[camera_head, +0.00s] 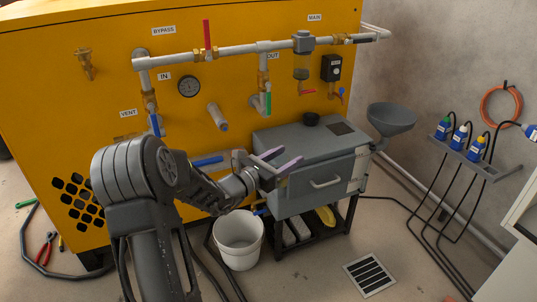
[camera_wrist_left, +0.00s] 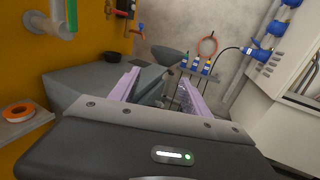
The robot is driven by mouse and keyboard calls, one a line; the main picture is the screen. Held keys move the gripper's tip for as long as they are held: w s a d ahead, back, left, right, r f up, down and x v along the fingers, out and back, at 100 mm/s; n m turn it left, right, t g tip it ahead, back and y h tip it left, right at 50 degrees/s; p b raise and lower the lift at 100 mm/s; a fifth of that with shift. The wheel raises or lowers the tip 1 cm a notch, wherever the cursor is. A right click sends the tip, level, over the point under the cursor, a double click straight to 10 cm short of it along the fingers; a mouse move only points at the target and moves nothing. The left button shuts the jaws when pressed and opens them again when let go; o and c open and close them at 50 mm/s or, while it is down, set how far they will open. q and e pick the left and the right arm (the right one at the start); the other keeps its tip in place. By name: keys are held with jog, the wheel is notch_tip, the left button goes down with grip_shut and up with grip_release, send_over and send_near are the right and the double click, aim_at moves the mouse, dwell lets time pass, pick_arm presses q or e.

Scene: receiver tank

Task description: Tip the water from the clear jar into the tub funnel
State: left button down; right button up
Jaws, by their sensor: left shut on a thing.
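The grey funnel (camera_head: 391,118) sits at the right of the grey metal tub (camera_head: 300,140); it also shows beyond my fingers in the left wrist view (camera_wrist_left: 167,56). My left gripper (camera_head: 279,160) is in front of the tub, left of the funnel and apart from it. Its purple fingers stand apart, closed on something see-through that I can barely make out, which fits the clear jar. I cannot tell its water level or tilt. In the left wrist view the fingers (camera_wrist_left: 155,92) point toward the funnel. My right gripper is out of view.
A yellow panel (camera_head: 100,60) with pipes, a gauge (camera_head: 189,86) and a clear filter bowl (camera_head: 302,68) stands behind. A white bucket (camera_head: 238,240) is on the floor below. A black round cap (camera_head: 312,119) lies on the tub.

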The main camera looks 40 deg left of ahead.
pick_arm(q)
jog(key=d+r+m+h, duration=0.2)
jog(key=d+h, duration=0.1)
jog(key=d, duration=2.2)
jog(key=shift+s+r+g, duration=0.3)
jog(key=shift+s, duration=0.1)
